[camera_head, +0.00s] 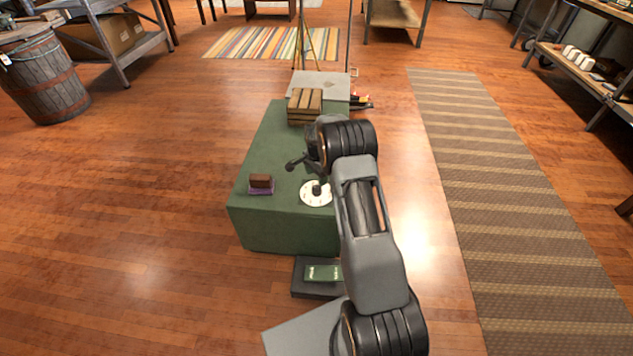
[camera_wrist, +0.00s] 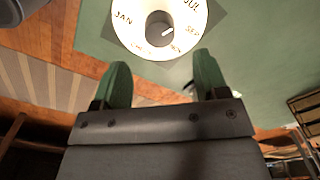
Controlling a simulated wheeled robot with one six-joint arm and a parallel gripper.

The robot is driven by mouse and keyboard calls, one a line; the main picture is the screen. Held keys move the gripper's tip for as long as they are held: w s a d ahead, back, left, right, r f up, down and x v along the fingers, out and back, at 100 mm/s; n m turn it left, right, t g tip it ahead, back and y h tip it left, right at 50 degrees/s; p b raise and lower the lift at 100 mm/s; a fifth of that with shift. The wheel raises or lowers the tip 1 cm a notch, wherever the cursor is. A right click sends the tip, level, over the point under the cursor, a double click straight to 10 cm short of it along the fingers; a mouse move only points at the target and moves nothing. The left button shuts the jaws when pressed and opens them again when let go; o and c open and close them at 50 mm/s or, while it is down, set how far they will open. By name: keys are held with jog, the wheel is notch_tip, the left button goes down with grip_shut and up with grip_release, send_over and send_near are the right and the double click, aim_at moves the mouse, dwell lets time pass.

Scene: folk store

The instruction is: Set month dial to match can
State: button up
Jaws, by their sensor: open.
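The month dial is a white disc (camera_head: 317,193) on the green-topped table, with a dark knob (camera_head: 317,187) at its centre. In the wrist view the dial (camera_wrist: 141,35) is at the top, cut off by the frame edge. JAN, JUL and what looks like SEP can be read; other labels are blurred. The knob (camera_wrist: 158,26) has a white mark pointing right, roughly towards SEP. My gripper (camera_wrist: 162,76) has green fingertips, spread apart and empty. The knob appears beyond the fingertips, between their lines, and is not held. I cannot make out a can in either view.
The green table (camera_head: 275,225) also holds a brown block on a purple base (camera_head: 260,184) and a wooden crate (camera_head: 304,105). A dark box with a green card (camera_head: 322,272) sits in front. A striped runner (camera_head: 500,210) lies right. Floor on the left is clear.

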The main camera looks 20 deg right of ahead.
notch_tip(320, 180, up, 6)
jog(key=p, duration=0.1)
jog(key=shift+r, duration=0.25)
dwell(0.4)
notch_tip(320, 180, up, 17)
jog(key=n+p, duration=0.3)
jog(key=p, duration=0.5)
send_over(317, 188)
jog(key=s+a, duration=0.4)
jog(key=s+a+r+n+t+p, duration=0.25)
jog(key=s+r+p, duration=0.35)
jog(key=r, duration=0.6)
jog(key=s+a+r+n+p, duration=0.3)
jog(key=s+r+p, duration=0.3)
jog(key=s+r, duration=0.2)
jog(key=s+a+r+n+t+p, duration=0.1)
jog(key=s+a+r+n+p, duration=0.2)
jog(key=s+r+n+p, duration=0.3)
jog(key=s+r+p, duration=0.1)
jog(key=s+r, duration=0.2)
jog(key=s, duration=0.2)
jog(key=shift+s, duration=0.25)
jog(key=shift+s+a+f+n, duration=0.1)
jog(key=shift+s+f+n, duration=0.05)
jog(key=shift+s+n, duration=0.1)
jog(key=shift+c, duration=0.4)
